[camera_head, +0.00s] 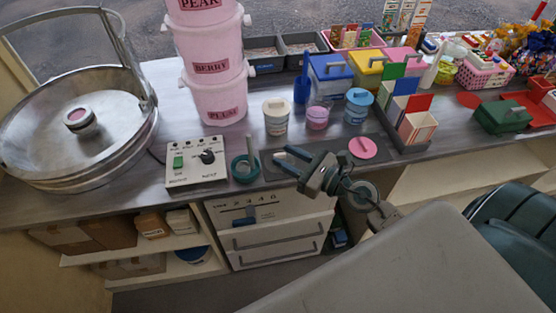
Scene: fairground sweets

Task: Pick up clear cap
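I cannot single out a clear cap for certain. A small pink tub (317,118) with a pale top stands on the counter. To its left is a white jar (276,117) with a cream lid, and to its right a jar with a blue lid (359,97). A round pink lid (362,148) lies flat on a dark mat. My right gripper (281,156) is over the mat near the counter's front edge, in front of the white jar. Its two fingers are apart with nothing visible between them. My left gripper is out of view.
A control box (196,164) and a teal cup (243,169) stand left of my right gripper. Stacked pink buckets (215,97) and a large metal bowl (75,146) stand further left. A compartment box (417,128) stands right. Drawers (272,243) are below the counter (105,190).

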